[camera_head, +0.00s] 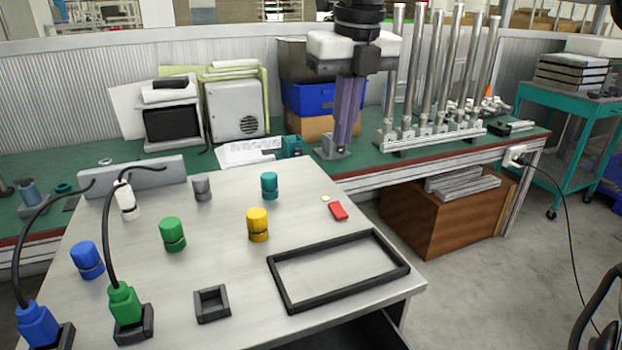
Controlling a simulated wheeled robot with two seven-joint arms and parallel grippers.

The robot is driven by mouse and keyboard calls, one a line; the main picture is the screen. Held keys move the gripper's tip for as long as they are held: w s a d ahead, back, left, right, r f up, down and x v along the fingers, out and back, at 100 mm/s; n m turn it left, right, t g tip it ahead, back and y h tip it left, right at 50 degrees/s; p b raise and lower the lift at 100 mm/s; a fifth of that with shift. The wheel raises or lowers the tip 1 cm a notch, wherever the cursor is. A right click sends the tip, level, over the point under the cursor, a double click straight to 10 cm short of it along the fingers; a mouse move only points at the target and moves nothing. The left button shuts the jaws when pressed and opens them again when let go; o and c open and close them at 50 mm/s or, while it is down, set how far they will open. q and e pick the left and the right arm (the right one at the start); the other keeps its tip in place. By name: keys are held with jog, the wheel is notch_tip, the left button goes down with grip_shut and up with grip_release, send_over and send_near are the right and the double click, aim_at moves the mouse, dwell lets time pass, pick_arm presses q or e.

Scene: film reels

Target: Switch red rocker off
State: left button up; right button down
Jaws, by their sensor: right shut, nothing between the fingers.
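The red rocker (338,211) is a small red switch on the light grey panel (215,260), right of the yellow knob. A small pale round spot (325,198) lies just behind it. Which way the rocker is tipped is too small to tell. My right gripper (343,146) hangs down from the top centre with its long fingers together and nothing between them. In the picture its fingertips are above the rocker, apart from it, against the green bench behind the panel. My left gripper is not in view.
Yellow (257,225), green (172,234), teal (269,186), grey (202,188) and blue (87,260) knobs stand on the panel. A black rectangular frame (277,283) lies in front of the rocker. Corded blue (38,325) and green (123,304) plugs stand at front left.

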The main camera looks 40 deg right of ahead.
send_near(335, 205)
jog(key=f, duration=0.5)
jog(key=shift+w+b, duration=0.4)
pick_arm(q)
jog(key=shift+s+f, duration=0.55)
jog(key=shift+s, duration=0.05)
pick_arm(e)
jog(key=shift+w+d+f, duration=0.1)
jog(key=shift+w+f, duration=0.05)
jog(key=shift+f, duration=0.55)
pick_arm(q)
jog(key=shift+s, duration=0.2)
